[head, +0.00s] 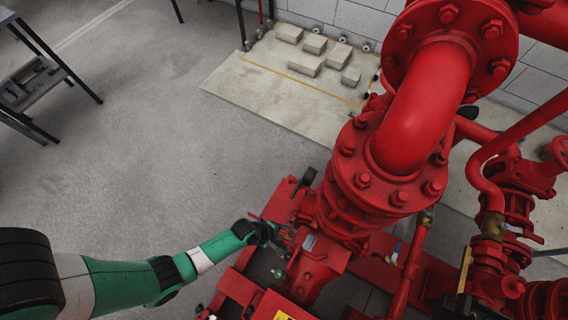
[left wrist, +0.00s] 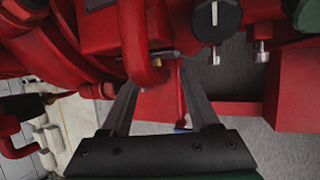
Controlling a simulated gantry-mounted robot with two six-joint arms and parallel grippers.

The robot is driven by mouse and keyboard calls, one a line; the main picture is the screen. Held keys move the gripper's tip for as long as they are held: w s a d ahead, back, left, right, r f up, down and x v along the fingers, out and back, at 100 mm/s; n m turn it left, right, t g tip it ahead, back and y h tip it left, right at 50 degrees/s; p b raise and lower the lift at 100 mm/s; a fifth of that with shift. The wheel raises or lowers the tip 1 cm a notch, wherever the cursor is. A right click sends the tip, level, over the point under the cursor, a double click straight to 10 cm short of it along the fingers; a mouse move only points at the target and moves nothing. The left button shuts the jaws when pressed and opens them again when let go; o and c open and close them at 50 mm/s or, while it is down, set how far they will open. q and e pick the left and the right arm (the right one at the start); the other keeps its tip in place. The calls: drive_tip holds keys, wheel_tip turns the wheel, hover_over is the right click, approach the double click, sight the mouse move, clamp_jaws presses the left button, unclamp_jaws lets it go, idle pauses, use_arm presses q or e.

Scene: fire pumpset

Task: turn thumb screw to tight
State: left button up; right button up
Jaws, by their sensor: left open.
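My left gripper (head: 285,233) reaches in from the left in the head view, close to the red pump body (head: 313,262). In the left wrist view its two dark fingers (left wrist: 160,85) are apart, with nothing clearly held between them. A dark round knob with a pale mark (left wrist: 215,18) and a short silver stem below it stands at the upper right there, beyond the right finger and apart from it. It may be the thumb screw, but I cannot be sure. A second silver stem (left wrist: 261,52) is farther right. In the head view the thumb screw is too small to tell apart. My right gripper is in neither view.
A large red elbow pipe (head: 425,105) with bolted flanges rises right of my left gripper. More red pipes and valves (head: 495,210) crowd the right side. A slab with pale blocks (head: 305,65) lies behind.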

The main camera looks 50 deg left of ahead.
use_arm(q)
clamp_jaws()
drive_tip(key=shift+s, duration=0.15)
idle(0.4)
drive_tip(key=shift+s+d+f+m+t+y+p, duration=0.2)
drive_tip(key=shift+m+t+y, duration=0.25)
drive_tip(key=shift+t, duration=1.2)
drive_tip(key=shift+f+m+t+y+p, duration=0.1)
drive_tip(key=shift+m+t+y+p, duration=0.3)
drive_tip(key=shift+t, duration=1.25)
